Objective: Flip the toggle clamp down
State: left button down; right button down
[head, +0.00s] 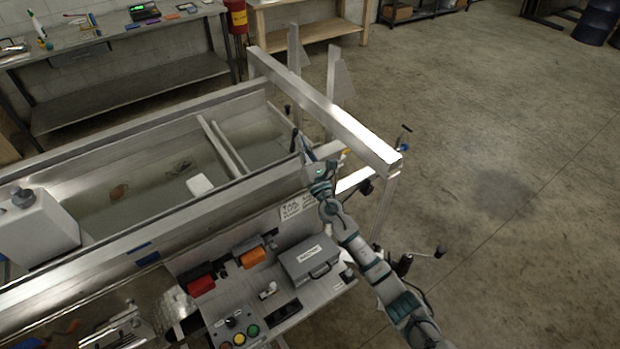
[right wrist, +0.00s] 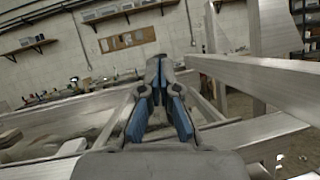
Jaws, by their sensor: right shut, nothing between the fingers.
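My right gripper (head: 299,141) is at the trailer's side rail, near the corner under the raised metal crossbar. In the right wrist view its blue-padded fingers (right wrist: 160,64) come together at the tips and hold nothing. I cannot pick out the toggle clamp for certain. A small black-knobbed lever (head: 288,109) stands upright just beyond the gripper, apart from it. A fitting with a blue part and a dark handle (head: 404,146) is at the right end of the crossbar. My left gripper is not in view.
The aluminium crossbar (head: 335,115) runs close to the right of my gripper. A side shelf carries a grey case (head: 310,262), red and orange items, and a button box (head: 240,329). A crank handle (head: 440,252) sticks out at right. The concrete floor (head: 520,150) at right is open.

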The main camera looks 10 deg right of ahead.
jog(key=shift+w+a+r, duration=0.2)
jog(key=shift+w+r, duration=0.15)
jog(key=shift+w, duration=0.15)
jog(key=shift+r, duration=0.2)
jog(key=shift+d+r, duration=0.1)
jog(key=shift+r, duration=0.1)
